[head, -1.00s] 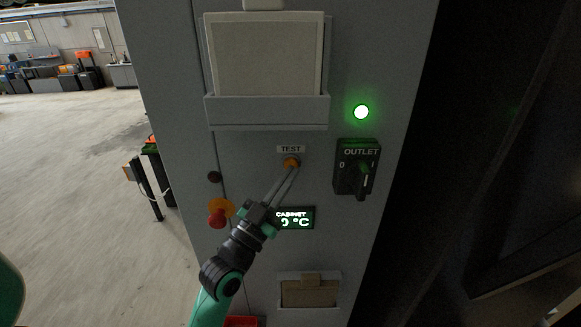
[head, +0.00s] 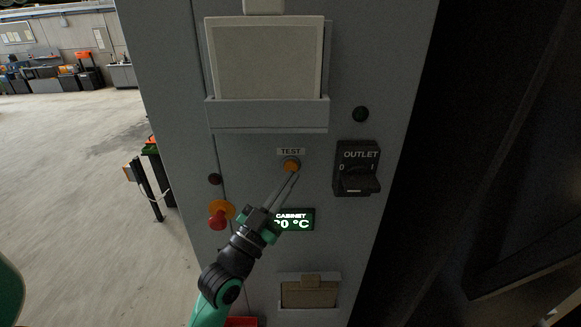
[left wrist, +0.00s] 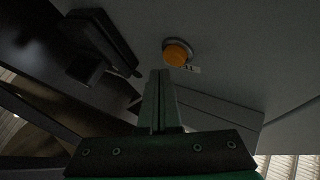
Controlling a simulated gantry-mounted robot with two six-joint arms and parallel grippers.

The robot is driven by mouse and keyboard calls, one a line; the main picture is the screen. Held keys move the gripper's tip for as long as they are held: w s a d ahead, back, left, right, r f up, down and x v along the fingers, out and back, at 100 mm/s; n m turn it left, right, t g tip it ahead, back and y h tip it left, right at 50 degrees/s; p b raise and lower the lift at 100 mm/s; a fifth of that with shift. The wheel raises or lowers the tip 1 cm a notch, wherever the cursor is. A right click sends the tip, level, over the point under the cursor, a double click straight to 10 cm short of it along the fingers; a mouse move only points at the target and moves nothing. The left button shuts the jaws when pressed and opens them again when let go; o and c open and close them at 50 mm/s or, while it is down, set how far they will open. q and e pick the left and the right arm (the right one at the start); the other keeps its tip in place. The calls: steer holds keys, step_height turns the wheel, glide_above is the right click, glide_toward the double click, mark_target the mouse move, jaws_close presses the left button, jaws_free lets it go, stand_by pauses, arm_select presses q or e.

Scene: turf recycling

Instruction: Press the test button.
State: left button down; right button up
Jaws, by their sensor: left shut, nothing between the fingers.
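The orange round test button (head: 291,165) sits under the TEST label (head: 291,152) on the grey cabinet front. My left gripper (head: 295,174) is shut and empty, its fingertips just below the button in the head view. In the left wrist view the button (left wrist: 176,52) stands out in its ring, just beyond the closed fingertips (left wrist: 160,72). A small gap shows there between tips and button. My right gripper is not in view.
The OUTLET switch (head: 357,168) and a dark lamp (head: 361,114) are right of the button. A red knob on an orange base (head: 219,216) is at lower left. The temperature display (head: 296,218) is partly behind my gripper. A document holder (head: 267,115) is above.

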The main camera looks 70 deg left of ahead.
arm_select(q)
steer(key=d, duration=0.2)
steer(key=s+d+p, duration=0.1)
steer(key=s+d, duration=0.1)
steer(key=d, duration=0.1)
steer(key=shift+d, duration=0.3)
stand_by(0.9)
